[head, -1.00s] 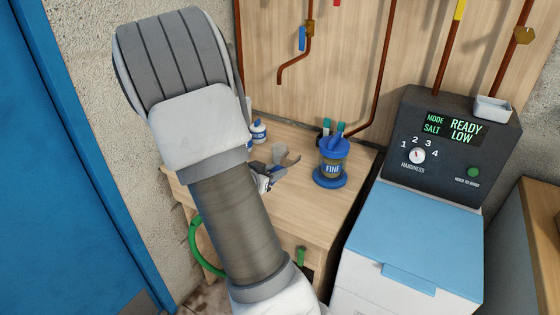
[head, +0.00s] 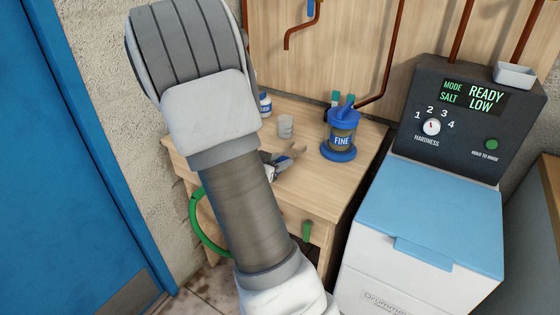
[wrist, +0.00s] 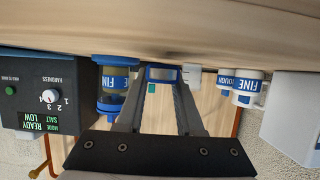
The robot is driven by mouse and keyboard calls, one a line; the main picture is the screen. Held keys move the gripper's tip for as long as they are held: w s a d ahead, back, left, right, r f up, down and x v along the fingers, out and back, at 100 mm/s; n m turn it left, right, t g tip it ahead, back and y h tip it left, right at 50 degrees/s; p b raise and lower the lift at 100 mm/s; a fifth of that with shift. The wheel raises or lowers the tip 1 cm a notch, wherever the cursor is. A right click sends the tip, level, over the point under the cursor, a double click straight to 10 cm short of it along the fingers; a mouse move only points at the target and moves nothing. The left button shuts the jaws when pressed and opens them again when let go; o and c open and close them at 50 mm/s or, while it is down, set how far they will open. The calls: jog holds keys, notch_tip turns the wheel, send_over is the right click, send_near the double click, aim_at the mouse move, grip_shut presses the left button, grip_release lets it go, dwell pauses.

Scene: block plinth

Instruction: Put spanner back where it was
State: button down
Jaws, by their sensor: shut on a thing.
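My gripper (wrist: 161,80) is shut on a small blue-edged grey piece (wrist: 161,73), which I take to be the spanner seen nearly end-on. Most of it is hidden between the fingertips. In the head view my gripper (head: 283,163) shows just past my forearm, over the wooden bench (head: 334,187). A pale forked shape shows at its tip; I cannot tell whether it is spanner or finger. I cannot tell whether the held piece touches the bench. No marked place for a spanner is clearly visible.
A blue-lidded FINE jar (head: 342,135) stands right of my gripper, and a small pale cup (head: 286,126) behind it. White-and-blue bottles (wrist: 248,88) stand at the bench's back left. The softener cabinet (head: 428,210) is close on the right. A green hose (head: 203,232) hangs at the front left.

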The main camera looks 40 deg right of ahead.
jog(key=shift+f+b, duration=0.45)
jog(key=shift+f, duration=0.2)
jog(key=shift+c, duration=2.3)
grip_release()
jog(key=p+v, duration=0.6)
jog(key=v, duration=1.1)
jog(key=shift+a+r, duration=0.2)
